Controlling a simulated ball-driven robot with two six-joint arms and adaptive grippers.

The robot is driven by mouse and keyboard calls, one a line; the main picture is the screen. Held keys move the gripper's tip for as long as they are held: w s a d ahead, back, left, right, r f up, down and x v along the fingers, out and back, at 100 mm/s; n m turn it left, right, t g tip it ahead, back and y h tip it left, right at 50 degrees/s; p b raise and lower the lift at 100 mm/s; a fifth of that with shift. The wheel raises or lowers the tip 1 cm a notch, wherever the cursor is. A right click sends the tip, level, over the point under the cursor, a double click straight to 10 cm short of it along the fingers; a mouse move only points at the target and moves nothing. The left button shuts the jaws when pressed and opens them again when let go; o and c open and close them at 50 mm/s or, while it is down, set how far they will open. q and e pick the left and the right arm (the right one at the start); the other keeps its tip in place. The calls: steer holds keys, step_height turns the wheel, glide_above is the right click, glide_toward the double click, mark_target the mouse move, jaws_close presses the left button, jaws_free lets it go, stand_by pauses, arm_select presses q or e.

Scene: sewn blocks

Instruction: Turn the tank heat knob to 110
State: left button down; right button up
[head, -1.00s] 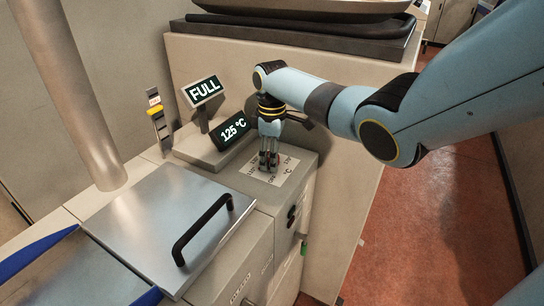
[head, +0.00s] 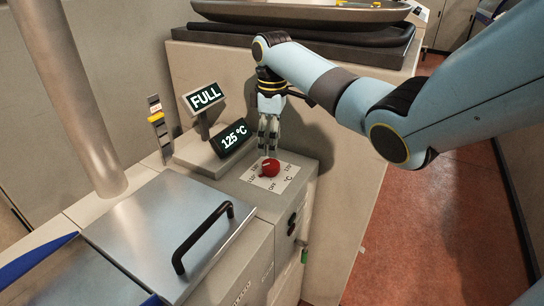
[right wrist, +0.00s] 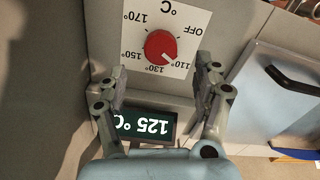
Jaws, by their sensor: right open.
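The red tank heat knob (head: 269,167) sits on a white dial plate (head: 283,184) on top of the grey control box. In the right wrist view the knob (right wrist: 160,46) shows upside down among its temperature marks. Its white pointer is on the 110° side, near 110° or between 110° and 130°; I cannot tell exactly. My right gripper (head: 268,148) is above the knob, fingers pointing down, open and empty. In the right wrist view its fingers (right wrist: 161,78) are spread wide, apart from the knob. The temperature display (head: 233,137) reads 125 °C. My left gripper is not in view.
A display reading FULL (head: 205,96) stands beside the temperature display. A metal lid (head: 160,225) with a black handle (head: 196,240) lies to the front left. A thick pipe (head: 75,110) rises at the left. A tray (head: 310,10) rests on the counter behind.

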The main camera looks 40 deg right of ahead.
mark_target(272, 163)
step_height(272, 163, up, 4)
steer(key=shift+r, duration=0.25)
stand_by(0.5)
